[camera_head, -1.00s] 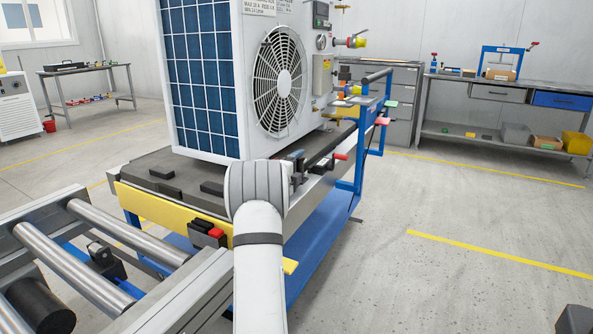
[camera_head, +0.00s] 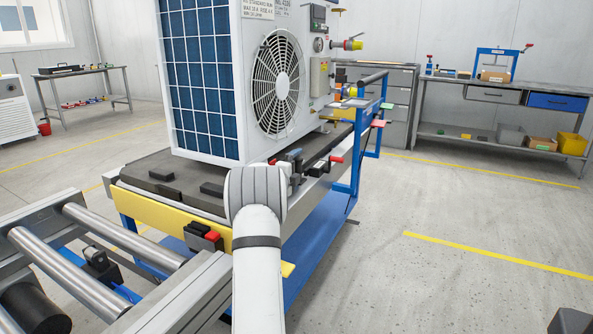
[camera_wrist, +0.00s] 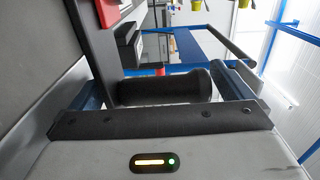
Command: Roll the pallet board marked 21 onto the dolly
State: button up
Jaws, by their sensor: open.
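A dark pallet board (camera_head: 158,187) lies under a large white heat pump unit (camera_head: 262,15). No number 21 is readable on it. The board rests on a blue-framed stand with a yellow front plate (camera_head: 170,215). Which structure is the dolly, I cannot tell; a roller frame (camera_head: 75,210) stands at lower left. My arm reaches to the stand's near side and hides my gripper in the head view. In the wrist view my gripper (camera_wrist: 165,92) is open, with a black cylindrical handle (camera_wrist: 180,85) between its fingers. Whether the fingers touch it is unclear.
A red-tipped lever (camera_head: 336,159) and a long bar run along the stand's right side. A blue upright frame (camera_head: 356,150) stands behind them. A workbench (camera_head: 500,87) and grey drawers (camera_head: 400,75) line the back wall.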

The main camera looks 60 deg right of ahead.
jog(key=shift+s+a+p, duration=0.15)
jog(key=shift+a+p, duration=0.35)
jog(key=shift+a, duration=1.5)
jog(key=shift+s+a+p, duration=0.15)
jog(key=shift+a+p, duration=0.3)
jog(key=shift+a, duration=1.5)
